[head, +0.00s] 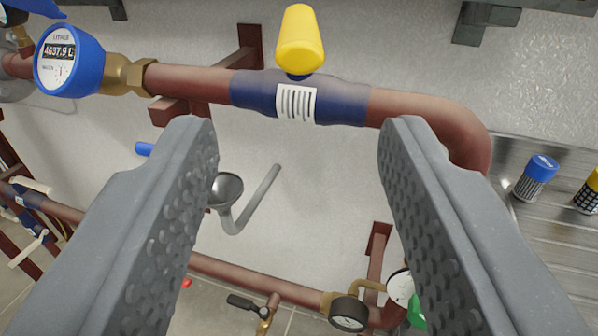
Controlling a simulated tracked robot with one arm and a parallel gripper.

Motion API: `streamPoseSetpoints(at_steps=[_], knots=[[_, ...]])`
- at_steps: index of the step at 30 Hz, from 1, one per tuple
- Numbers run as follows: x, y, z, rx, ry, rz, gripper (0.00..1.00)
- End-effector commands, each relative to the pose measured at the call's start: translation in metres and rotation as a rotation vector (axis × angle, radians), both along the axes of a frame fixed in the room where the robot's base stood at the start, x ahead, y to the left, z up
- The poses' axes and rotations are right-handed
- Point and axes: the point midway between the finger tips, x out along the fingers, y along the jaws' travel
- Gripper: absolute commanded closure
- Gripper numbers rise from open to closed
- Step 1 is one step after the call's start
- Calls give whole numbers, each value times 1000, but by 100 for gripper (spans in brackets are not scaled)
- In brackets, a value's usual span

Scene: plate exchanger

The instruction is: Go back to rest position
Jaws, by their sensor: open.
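My gripper (298,150) is open and empty. Its two grey, studded fingers reach up from the lower left and lower right of the head view with a wide gap between them. A yellow valve handle (300,38) stands on a dark blue valve section (340,100) of the brown pipe, just beyond the fingertips. A white barcode label (296,103) is on that blue section. The fingertips appear below the pipe in the picture; whether they touch it I cannot tell, but nothing is between them.
A blue water meter (68,62) is at the upper left. A grey funnel with a bent tube (245,205) shows between the fingers. Pressure gauges (349,313) and a lower pipe (240,278) run along the bottom. Capped containers (536,178) stand on a metal surface (560,240) at right.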

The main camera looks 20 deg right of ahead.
Motion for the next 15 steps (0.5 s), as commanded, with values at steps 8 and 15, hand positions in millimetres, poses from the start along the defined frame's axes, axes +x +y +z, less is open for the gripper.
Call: streamPoseSetpoints(at_steps=[8, 15], knots=[[3, 3, 8, 11, -5, 13, 55], [21, 36, 80, 93, -12, 154, 55]])
